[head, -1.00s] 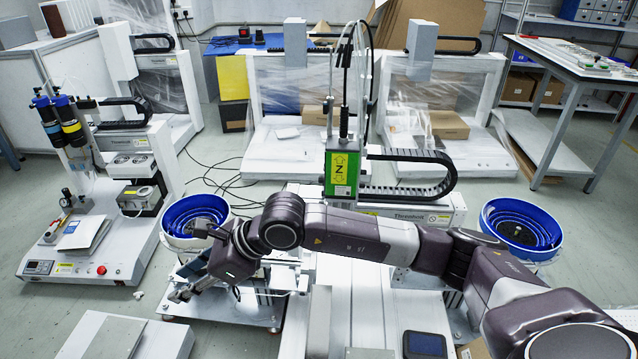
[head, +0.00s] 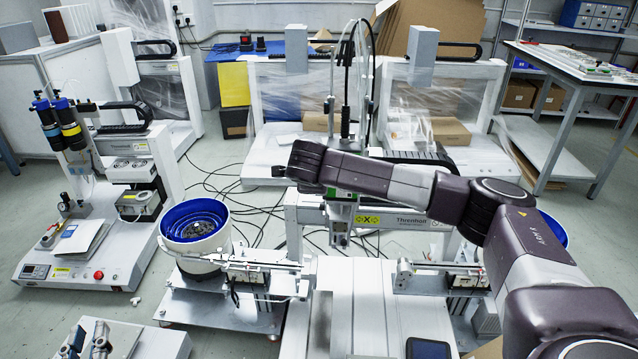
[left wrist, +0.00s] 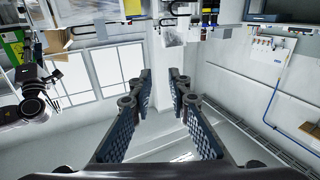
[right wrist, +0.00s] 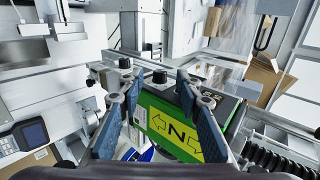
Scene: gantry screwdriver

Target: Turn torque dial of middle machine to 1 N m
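The middle machine is the white gantry (head: 405,220) with a yellow X label. Its green Z-axis box is mostly hidden behind my right arm in the head view. The box, with its yellow label (right wrist: 172,132), shows close up in the right wrist view. Two black knobs show there, one (right wrist: 160,77) between my fingertips in the picture and one (right wrist: 124,63) at the left fingertip. I cannot read a torque scale or tell contact. My right gripper (right wrist: 155,80) is open; the head view hides its fingers. My left gripper (head: 86,340) is open and empty at the lower left, also in its wrist view (left wrist: 160,75).
A blue-lined bowl feeder (head: 195,222) stands left of the gantry; another is partly hidden at right. A dispensing machine (head: 95,215) stands at far left. A dark-screened handset (head: 427,348) lies in front. Cables hang above the gantry.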

